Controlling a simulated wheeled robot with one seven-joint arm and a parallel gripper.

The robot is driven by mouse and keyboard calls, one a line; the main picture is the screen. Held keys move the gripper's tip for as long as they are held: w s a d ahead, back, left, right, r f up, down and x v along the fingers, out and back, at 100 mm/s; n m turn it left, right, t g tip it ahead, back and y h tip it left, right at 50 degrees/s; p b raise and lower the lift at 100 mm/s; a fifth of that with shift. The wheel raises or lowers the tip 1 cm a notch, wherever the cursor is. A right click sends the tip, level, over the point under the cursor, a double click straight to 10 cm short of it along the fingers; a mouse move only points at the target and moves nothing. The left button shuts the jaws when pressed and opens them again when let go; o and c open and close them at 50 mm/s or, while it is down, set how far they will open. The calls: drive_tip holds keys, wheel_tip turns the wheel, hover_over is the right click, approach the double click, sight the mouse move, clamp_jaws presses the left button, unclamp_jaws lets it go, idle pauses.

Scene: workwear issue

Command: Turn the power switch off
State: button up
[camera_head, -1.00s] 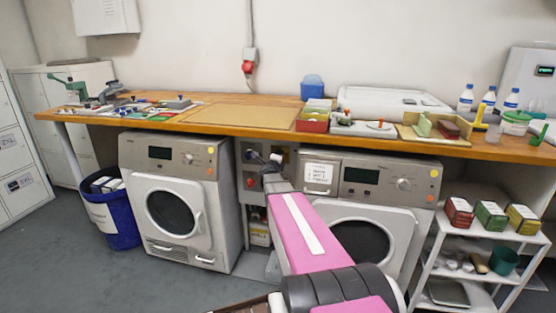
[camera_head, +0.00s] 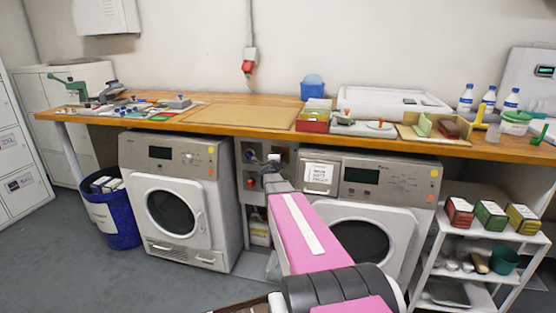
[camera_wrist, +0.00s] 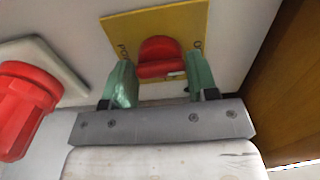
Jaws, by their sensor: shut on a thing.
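The power switch is a red knob (camera_wrist: 160,58) on a square yellow plate (camera_wrist: 190,22), seen close up in the wrist view. My gripper (camera_wrist: 162,80) has its two green fingers on either side of the knob, closed on it. The knob's lower part forms a crosswise red bar; I cannot read any on or off mark. In the head view my arm reaches to the grey panel (camera_head: 242,155) between the two machines under the bench. There my gripper and the switch are mostly hidden by my wrist.
A second red fitting (camera_wrist: 25,105) on a pale plate sits close left of my gripper in the wrist view. A brown wooden surface (camera_wrist: 295,90) lies close on the right. The wooden bench (camera_head: 240,130) overhangs the panel, with a left machine (camera_head: 172,175) and right machine (camera_head: 385,190) flanking it.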

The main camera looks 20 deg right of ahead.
drive_tip(key=o, duration=0.9)
drive_tip(key=shift+s+a, duration=0.1)
drive_tip(key=v, duration=1)
drive_tip(key=shift+s+a, duration=0.25)
drive_tip(key=shift+s, duration=0.05)
drive_tip(key=s+a+f+n+g+y, duration=0.2)
drive_tip(key=s+a+f+n+y, duration=0.1)
drive_tip(key=a+f+n+y, duration=0.4)
drive_tip(key=s+a+f+n+g+y, duration=0.2)
drive_tip(key=a+n+y, duration=0.3)
drive_tip(key=a+n, duration=0.4)
drive_tip(key=s+f+n+g, duration=0.2)
drive_tip(key=s+n+g, duration=0.1)
drive_tip(key=s, duration=0.3)
drive_tip(key=s+f+n+g+h, duration=0.1)
drive_tip(key=s+f+n+g, duration=0.1)
drive_tip(key=s, duration=0.5)
drive_tip(key=s+a+f+n+g+h, duration=0.1)
drive_tip(key=s+f+n+g, duration=0.2)
drive_tip(key=s+g, duration=0.3)
drive_tip(key=shift+s+f+n, duration=0.2)
drive_tip(key=shift+f+n, duration=0.1)
drive_tip(key=shift+f, duration=0.05)
